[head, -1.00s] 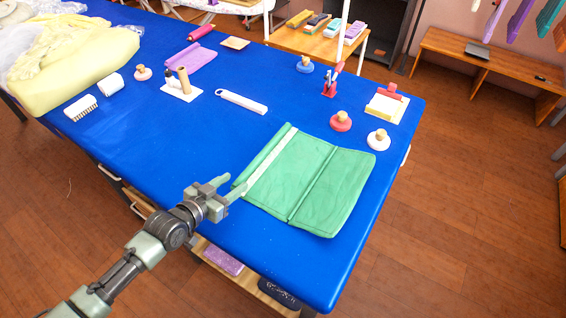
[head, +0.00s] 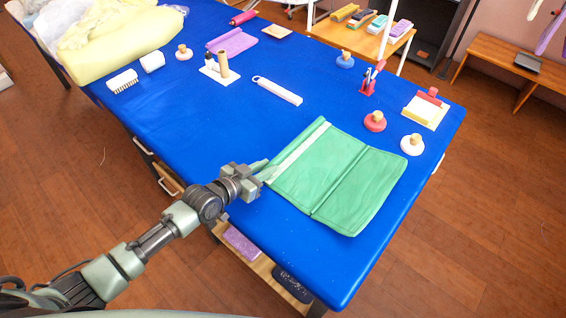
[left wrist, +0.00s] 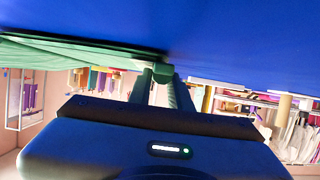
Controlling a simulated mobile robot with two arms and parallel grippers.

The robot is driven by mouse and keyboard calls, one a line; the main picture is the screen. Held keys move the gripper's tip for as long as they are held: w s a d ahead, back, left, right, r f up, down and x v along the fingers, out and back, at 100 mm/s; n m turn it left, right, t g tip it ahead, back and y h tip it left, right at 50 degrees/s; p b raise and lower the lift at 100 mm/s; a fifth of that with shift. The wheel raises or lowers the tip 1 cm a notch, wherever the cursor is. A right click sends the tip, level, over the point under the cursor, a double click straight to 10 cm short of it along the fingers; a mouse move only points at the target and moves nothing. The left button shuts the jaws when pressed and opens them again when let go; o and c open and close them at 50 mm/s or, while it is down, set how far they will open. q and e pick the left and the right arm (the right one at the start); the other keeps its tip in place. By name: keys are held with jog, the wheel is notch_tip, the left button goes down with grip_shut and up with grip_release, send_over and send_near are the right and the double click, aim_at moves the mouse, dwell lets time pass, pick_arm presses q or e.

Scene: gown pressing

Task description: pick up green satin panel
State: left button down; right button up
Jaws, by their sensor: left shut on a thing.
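The green satin panel (head: 335,180) lies flat near the right end of the blue table, with a pale strip along its left part and a fold line down its middle. My left gripper (head: 264,174) is at the panel's left edge, shut on it. In the left wrist view the gripper's fingers (left wrist: 162,74) meet at the green panel (left wrist: 70,54), which spreads to the left against the blue table top. The fingertips are small in the head view. My right gripper is in neither view.
The blue table (head: 190,120) also bears a white-handled tool (head: 277,91), a red knobbed disc (head: 375,121), a white knobbed disc (head: 412,144) and a pink cloth (head: 232,42). Yellow fabric (head: 120,45) is piled at the far left. The table is clear left of the panel.

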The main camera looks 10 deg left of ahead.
pick_arm(q)
notch_tip(320, 180, up, 20)
dwell(0.4)
jog(key=c, duration=2)
grip_release()
grip_shut()
jog(key=shift+f, duration=0.1)
